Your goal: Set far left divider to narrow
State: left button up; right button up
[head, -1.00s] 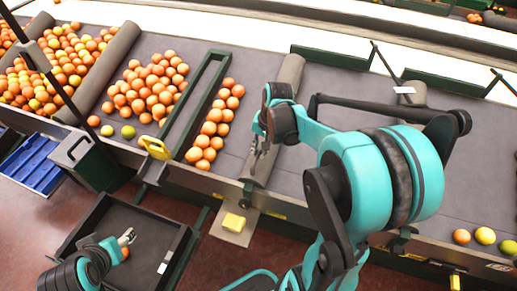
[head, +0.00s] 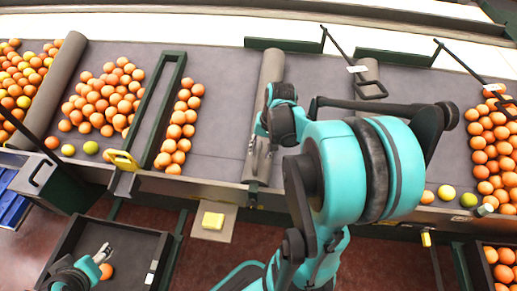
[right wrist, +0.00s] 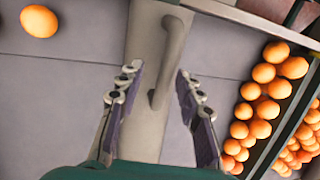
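Several dividers cross the grey belt (head: 215,120). The leftmost in the head view is a long grey one (head: 62,72), slanted, with oranges to its left and right.
A green frame (head: 175,75) with a yellow handle (head: 123,160) stands between orange piles. Another grey divider (head: 366,90) lies to the right, partly behind my right arm. The dark tray (head: 140,245) holds an orange (head: 106,271).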

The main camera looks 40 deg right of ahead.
notch_tip(320, 180, up, 12)
jog(key=s+d, duration=0.1)
jog(key=shift+s+d, duration=0.3)
jog(key=shift+s, duration=0.1)
jog(key=shift+a+f, duration=0.1)
jog(key=shift+f, duration=0.05)
dwell(0.5)
